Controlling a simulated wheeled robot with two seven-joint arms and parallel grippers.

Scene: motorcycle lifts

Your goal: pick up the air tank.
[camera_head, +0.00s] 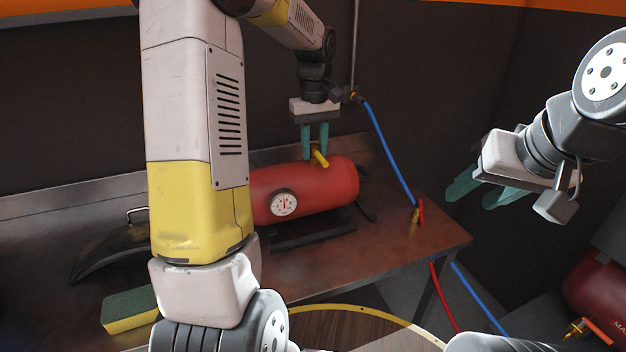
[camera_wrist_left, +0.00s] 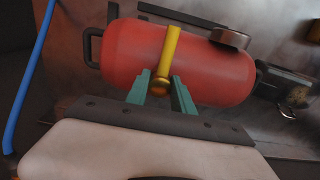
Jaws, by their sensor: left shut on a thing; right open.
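The air tank (camera_head: 333,186) is a red cylinder with a round white gauge (camera_head: 284,203) and a yellow fitting (camera_head: 320,158) on top. It lies on its side on a dark stand on the metal bench. My left gripper (camera_head: 315,150) points down at the tank's top, its teal fingers shut around the yellow fitting. In the left wrist view the left gripper (camera_wrist_left: 160,92) has its fingers on both sides of the fitting, above the red tank (camera_wrist_left: 205,70). My right gripper (camera_head: 482,196) is open and empty in the air to the right. My left arm hides the tank's left end in the head view.
A blue hose (camera_head: 388,150) runs from the wall pipe to the bench's right side. A green and yellow sponge (camera_head: 128,310) lies at the bench's front left, near a dark curved object (camera_head: 105,252). Another red tank (camera_head: 598,285) stands at the lower right.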

